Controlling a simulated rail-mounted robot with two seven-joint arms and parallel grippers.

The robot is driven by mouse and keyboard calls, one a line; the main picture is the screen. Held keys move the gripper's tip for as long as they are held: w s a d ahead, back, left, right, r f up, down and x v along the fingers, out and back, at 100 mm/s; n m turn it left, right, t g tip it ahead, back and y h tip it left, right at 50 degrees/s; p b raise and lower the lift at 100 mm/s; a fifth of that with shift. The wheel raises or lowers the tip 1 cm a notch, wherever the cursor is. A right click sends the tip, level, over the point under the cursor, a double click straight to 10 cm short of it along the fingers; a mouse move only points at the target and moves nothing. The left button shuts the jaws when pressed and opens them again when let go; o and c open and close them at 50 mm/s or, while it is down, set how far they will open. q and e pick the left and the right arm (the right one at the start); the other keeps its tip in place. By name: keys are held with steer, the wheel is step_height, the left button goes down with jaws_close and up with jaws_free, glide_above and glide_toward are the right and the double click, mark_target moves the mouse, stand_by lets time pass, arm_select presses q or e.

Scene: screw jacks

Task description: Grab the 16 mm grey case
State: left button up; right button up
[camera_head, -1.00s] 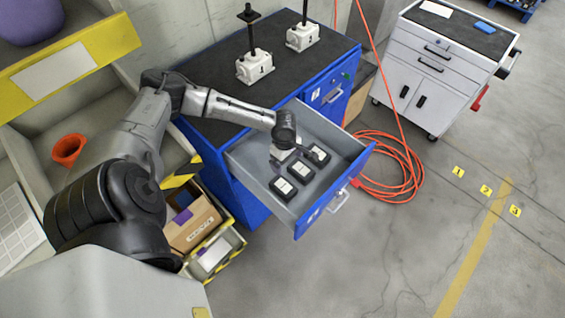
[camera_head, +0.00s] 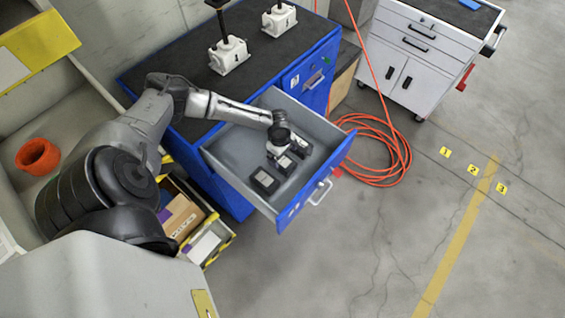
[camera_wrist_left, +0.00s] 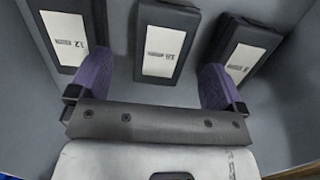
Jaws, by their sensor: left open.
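Three dark cases with pale labels lie in a row in the open grey drawer (camera_head: 232,152). In the left wrist view, the left case (camera_wrist_left: 64,40) has a label that seems to read 12. The middle case (camera_wrist_left: 165,50) seems to read 16, though the print is blurred. The right case (camera_wrist_left: 243,50) has a label too small to read. My left gripper (camera_wrist_left: 157,68) is open, its purple fingers on either side of the middle case's near end, not visibly gripping it. In the head view my left gripper (camera_head: 281,146) is over the row and partly covers it. My right gripper is out of view.
The drawer's side walls and blue front (camera_head: 318,190) surround the cases. Two white screw jacks (camera_head: 229,56) stand on the dark bench top. An orange hose (camera_head: 385,160) lies coiled on the floor beyond the drawer. A yellow-edged crate (camera_head: 207,240) stands beside the bench.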

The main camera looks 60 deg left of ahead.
mark_target(282, 160)
arm_select(q)
steer(key=shift+s+f, duration=0.15)
steer(key=shift+f, duration=2.65)
steer(key=shift+c, duration=0.3)
steer(key=c, duration=1.2)
